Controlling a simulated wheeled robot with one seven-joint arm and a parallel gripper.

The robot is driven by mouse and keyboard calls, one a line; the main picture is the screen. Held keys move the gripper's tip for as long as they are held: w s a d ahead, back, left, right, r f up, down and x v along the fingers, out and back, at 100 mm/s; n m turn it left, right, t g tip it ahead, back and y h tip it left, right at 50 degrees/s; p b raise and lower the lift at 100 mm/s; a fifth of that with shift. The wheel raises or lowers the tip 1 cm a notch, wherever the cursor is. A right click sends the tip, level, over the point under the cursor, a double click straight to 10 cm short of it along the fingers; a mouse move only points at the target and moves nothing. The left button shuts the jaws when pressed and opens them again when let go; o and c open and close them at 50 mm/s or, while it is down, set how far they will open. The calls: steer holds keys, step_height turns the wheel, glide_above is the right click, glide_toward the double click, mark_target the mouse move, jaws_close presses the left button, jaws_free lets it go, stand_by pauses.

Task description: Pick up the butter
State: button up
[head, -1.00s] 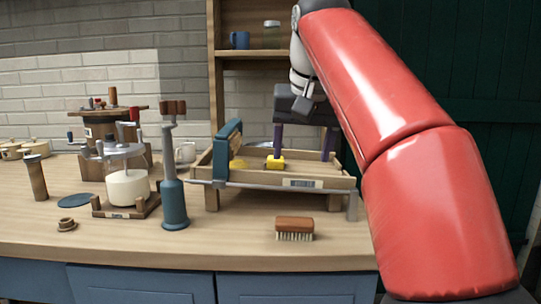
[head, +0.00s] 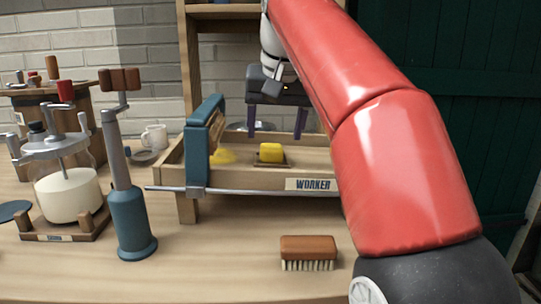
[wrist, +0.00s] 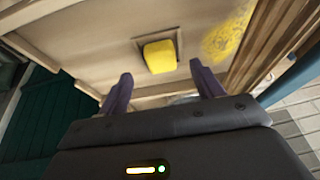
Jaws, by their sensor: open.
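The butter (head: 271,152) is a small yellow block on a dark square base in the wooden tray marked "WORKER" (head: 240,178). My gripper (head: 276,132) is open and empty, its two purple fingers pointing down above the tray. In the head view the butter lies below and horizontally between the fingertips, apart from them. In the wrist view the butter (wrist: 160,56) shows just beyond the gap between the fingers (wrist: 161,72), with nothing between them.
A blue-and-wood roller part (head: 204,140) stands at the tray's left, beside a flat yellow smear (head: 223,156). A blue plunger tool (head: 130,215) and a glass churn (head: 68,195) stand further left. A brush (head: 308,250) lies in front on the counter.

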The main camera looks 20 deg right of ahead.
mark_target(273, 148)
steer(key=x, duration=0.2)
steer(key=b+x, duration=0.1)
steer(key=x, duration=0.1)
steer(key=shift+s+a+f, duration=0.1)
steer(key=shift+s, duration=0.15)
steer(key=c, duration=1.1)
